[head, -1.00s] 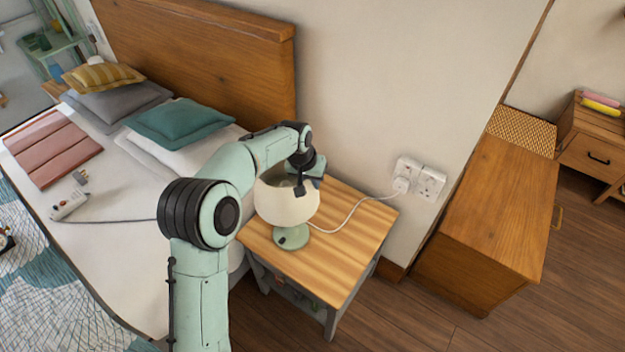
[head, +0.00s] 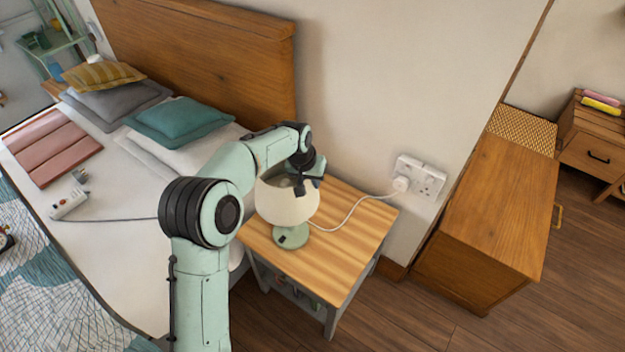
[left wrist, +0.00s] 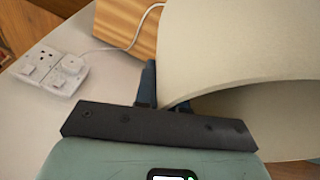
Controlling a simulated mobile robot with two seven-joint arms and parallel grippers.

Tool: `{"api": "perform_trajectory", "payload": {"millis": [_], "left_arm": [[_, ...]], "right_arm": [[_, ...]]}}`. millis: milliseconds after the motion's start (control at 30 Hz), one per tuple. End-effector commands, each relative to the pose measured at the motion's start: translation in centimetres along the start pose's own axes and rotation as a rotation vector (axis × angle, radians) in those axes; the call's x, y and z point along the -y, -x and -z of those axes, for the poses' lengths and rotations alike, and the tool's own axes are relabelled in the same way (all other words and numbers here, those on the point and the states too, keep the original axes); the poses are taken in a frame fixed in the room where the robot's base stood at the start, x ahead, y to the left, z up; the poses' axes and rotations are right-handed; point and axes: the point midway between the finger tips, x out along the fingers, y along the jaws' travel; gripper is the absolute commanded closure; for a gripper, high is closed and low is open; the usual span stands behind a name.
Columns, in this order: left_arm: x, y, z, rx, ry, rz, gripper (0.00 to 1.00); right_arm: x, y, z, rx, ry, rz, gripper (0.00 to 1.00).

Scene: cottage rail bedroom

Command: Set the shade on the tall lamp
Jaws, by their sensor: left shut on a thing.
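The cream shade (head: 287,204) sits over the green lamp base (head: 291,236) on the wooden nightstand; it also fills the right of the left wrist view (left wrist: 235,45). Only the lamp's round foot shows below the shade; its stem and top are hidden. My left gripper (head: 309,184) is shut on the shade's upper rim at its right side. In the left wrist view the dark fingers (left wrist: 150,88) meet the rim. I cannot tell whether the shade rests on the lamp. My right gripper is not in view.
The nightstand top (head: 345,235) is clear right of the lamp. A white cable runs from the lamp to a wall socket (head: 420,178). The bed with pillows (head: 180,120) and a power strip (head: 68,204) lies left. A wooden cabinet (head: 490,210) stands right.

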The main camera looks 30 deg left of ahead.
Motion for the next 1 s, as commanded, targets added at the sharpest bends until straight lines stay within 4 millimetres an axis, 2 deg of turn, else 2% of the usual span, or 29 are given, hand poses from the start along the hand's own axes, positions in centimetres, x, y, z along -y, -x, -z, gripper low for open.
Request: {"api": "perform_trajectory", "payload": {"millis": [500, 1000], "left_arm": [[0.14, -0.94, -0.25, 0.000, 0.000, 0.000, 1.00], [0.13, -0.95, -0.23, -0.001, 0.000, 0.000, 1.00]], "right_arm": [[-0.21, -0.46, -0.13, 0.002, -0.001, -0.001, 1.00], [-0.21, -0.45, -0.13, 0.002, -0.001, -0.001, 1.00]]}}
